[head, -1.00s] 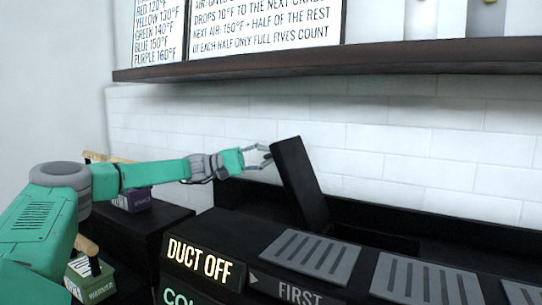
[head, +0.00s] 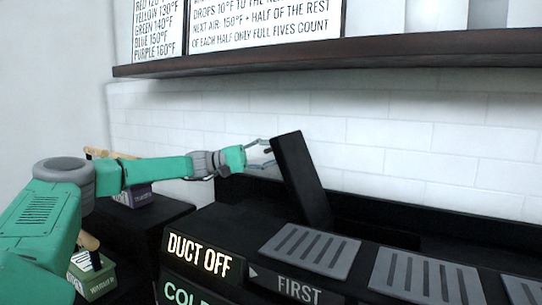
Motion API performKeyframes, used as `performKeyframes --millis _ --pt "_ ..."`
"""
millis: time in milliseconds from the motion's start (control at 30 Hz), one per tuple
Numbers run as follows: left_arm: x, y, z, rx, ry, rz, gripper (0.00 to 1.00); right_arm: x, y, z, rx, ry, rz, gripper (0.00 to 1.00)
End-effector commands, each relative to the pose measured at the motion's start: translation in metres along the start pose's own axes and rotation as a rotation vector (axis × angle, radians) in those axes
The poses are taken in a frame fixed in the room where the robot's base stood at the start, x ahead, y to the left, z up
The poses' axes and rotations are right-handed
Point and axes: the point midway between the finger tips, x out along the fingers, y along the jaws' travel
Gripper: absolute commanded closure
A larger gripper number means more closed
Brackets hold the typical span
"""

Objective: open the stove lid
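The black stove (head: 205,222) stands against the tiled wall, with the words "DUCT OFF" on its front. A black flat panel, which looks like the stove lid (head: 303,185), stands tilted steeply upward at the left end of its top. My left gripper (head: 268,154) is at the panel's upper left edge, fingers apart with nothing seen between them. Whether a fingertip touches the panel I cannot tell. My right gripper is not in view.
Grey slotted grates (head: 309,250) lie on the stove top to the right. A brown shelf (head: 330,55) with text boards runs above. The wall between stove and shelf is bare.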

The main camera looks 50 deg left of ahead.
Motion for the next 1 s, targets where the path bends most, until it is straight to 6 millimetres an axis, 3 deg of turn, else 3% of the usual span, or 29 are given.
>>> performKeyframes --millis 167,400,533,567,600,1000 --pt "0.004 0.016 0.002 0.005 -0.002 0.003 0.67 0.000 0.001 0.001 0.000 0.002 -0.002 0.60" --pt "0.014 0.066 0.006 0.009 0.000 0.007 0.67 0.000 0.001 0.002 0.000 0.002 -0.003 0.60" --pt "0.016 0.089 0.007 0.009 0.002 0.014 0.45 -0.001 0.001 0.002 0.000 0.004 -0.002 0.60" --pt "0.017 0.093 0.008 0.008 0.002 0.015 0.52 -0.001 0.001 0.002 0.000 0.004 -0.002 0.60" --pt "0.017 0.096 0.008 0.007 0.003 0.015 0.67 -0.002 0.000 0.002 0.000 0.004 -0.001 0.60" --pt "0.021 0.097 0.008 0.000 0.000 0.001 0.67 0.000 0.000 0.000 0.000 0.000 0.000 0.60"
